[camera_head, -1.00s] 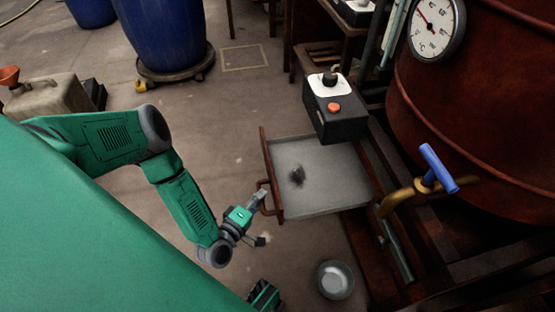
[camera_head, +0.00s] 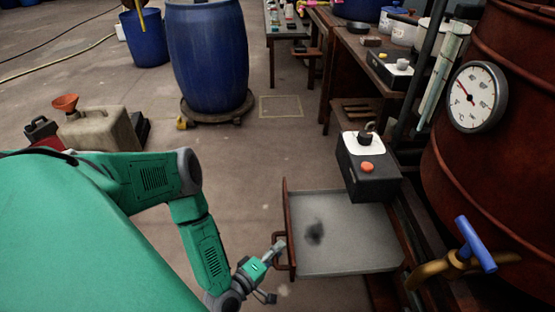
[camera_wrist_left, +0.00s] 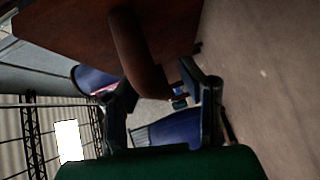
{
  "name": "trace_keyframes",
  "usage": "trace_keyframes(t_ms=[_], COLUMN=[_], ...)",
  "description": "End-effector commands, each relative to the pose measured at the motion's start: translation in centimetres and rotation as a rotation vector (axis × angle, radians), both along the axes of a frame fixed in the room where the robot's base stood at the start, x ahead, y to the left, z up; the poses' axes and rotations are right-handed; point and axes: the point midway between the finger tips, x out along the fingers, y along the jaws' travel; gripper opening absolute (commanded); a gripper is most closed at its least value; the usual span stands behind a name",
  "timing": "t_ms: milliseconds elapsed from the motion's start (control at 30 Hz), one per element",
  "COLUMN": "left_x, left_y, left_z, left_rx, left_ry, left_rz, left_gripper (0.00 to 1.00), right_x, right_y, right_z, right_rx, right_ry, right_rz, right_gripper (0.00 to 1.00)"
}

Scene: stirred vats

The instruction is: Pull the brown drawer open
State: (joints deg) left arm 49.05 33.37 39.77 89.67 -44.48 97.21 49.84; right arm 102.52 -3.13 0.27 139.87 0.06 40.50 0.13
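The brown drawer (camera_head: 289,228) stands pulled out beneath the black box, with its grey inside showing and a dark smudge on its floor. Its brown handle (camera_head: 279,252) is on the left face. My left gripper (camera_head: 275,271) is at the handle, with its fingers apart and one fingertip close beside it. In the left wrist view, the handle (camera_wrist_left: 138,55) reaches down between the spread fingers of the left gripper (camera_wrist_left: 166,92). I cannot tell whether they touch it. The drawer front (camera_wrist_left: 75,25) fills the upper left there. My right gripper is not in view.
A black box with a red button (camera_head: 367,167) sits above the drawer. A rusty vat with a gauge (camera_head: 477,97) and a brass tap with a blue handle (camera_head: 475,245) are at the right. A blue barrel (camera_head: 207,60) stands behind.

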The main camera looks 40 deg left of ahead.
Motion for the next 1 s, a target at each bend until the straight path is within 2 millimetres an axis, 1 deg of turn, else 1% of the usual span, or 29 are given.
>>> trace_keyframes(t_ms=[67, 167, 500, 600, 700, 800, 1000], left_x=[-0.4, -1.6, -8.6, -10.2, -11.2, -11.7, -11.9], left_y=[0.0, 0.0, -0.1, -0.1, -0.1, -0.1, -0.1], left_z=[0.1, 0.2, 1.0, 1.2, 1.4, 1.5, 1.5], left_rx=[0.000, 0.000, -0.001, -0.001, -0.002, -0.002, -0.001], left_ry=[0.000, 0.002, 0.005, 0.006, 0.004, 0.003, 0.002], left_rz=[0.000, -0.001, -0.001, -0.001, -0.001, -0.001, -0.001], left_gripper=[0.34, 0.34, 0.34, 0.34, 0.34, 0.34, 0.34], right_x=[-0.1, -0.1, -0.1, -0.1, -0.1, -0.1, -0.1], right_y=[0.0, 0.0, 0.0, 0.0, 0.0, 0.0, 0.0], right_z=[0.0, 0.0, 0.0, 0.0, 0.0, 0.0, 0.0], right_rx=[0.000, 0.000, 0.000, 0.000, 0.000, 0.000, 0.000], right_ry=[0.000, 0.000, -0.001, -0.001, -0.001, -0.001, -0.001], right_rz=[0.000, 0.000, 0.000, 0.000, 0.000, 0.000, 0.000], right_gripper=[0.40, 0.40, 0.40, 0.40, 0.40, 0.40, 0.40])
